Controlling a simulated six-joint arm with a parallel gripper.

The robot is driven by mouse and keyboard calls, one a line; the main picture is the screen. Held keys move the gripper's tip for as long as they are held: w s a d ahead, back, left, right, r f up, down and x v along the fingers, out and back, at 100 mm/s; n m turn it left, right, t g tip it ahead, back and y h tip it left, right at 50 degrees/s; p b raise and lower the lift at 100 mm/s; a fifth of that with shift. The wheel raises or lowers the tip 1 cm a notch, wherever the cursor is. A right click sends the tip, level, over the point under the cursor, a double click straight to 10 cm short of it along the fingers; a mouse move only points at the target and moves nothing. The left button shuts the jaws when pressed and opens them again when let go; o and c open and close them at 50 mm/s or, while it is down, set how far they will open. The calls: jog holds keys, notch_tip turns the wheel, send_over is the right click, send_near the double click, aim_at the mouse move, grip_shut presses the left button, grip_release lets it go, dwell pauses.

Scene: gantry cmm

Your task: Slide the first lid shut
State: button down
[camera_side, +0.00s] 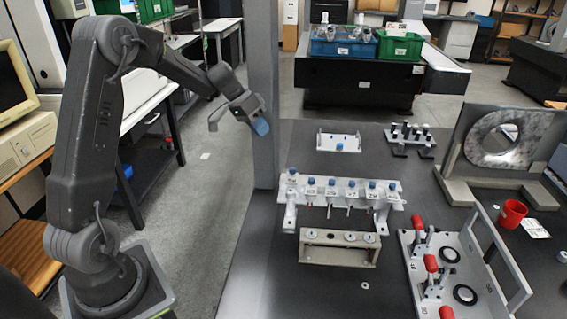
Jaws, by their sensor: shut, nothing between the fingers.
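My gripper (260,126) is at the end of my raised arm, left of the work pieces and high above the floor beside the grey post. Its blue tip is closed and holds nothing. No sliding lid can be clearly made out at this size. A white rack (342,190) with a row of several blue knobs stands on the dark table (255,285). In front of it is a beige block (335,254) with round discs on its top. My gripper is well apart from both.
The grey post (263,90) rises at the table's left edge, close to my gripper. A fixture with red handles (431,263), a red cup (512,213) and a large ringed plate (497,140) occupy the right.

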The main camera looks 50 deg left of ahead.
aim_at(290, 183)
jog(key=w+a+f, duration=0.2)
jog(key=a+f, duration=0.3)
jog(key=a, duration=0.1)
jog(key=w+d+f, duration=0.4)
jog(key=d+f, duration=0.3)
jog(key=d, duration=0.1)
jog(key=shift+d+f+t, duration=0.3)
jog(key=shift+f, duration=0.1)
jog(key=shift+s+d, duration=1.75)
jog(key=shift+d, duration=0.1)
jog(key=shift+h, duration=0.3)
